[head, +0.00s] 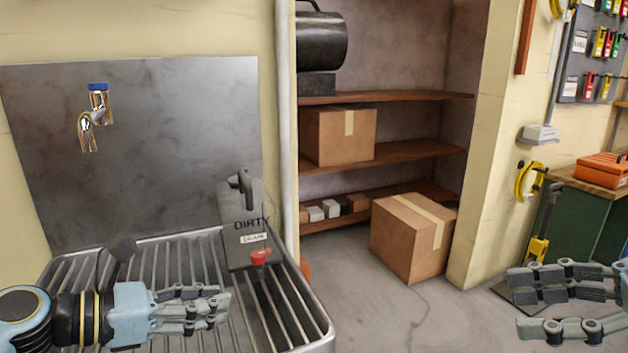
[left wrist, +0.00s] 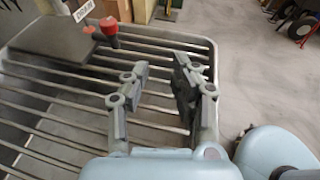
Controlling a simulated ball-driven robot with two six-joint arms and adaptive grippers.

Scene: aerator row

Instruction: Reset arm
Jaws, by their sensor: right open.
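My left gripper (head: 212,308) is over the metal rack (head: 310,310) at the lower left of the head view. In the left wrist view its two fingers (left wrist: 160,76) stand apart with nothing between them, above the rack bars. My right gripper (head: 520,303) is at the right edge of the head view. Its fingers are apart and empty, in front of the floor and the green bench. No object is in either gripper.
A chrome tap (head: 92,118) with a blue ring is on the grey back panel. A cardboard box (head: 412,238) sits on the floor near the shelves. Open floor lies between the rack and my right gripper.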

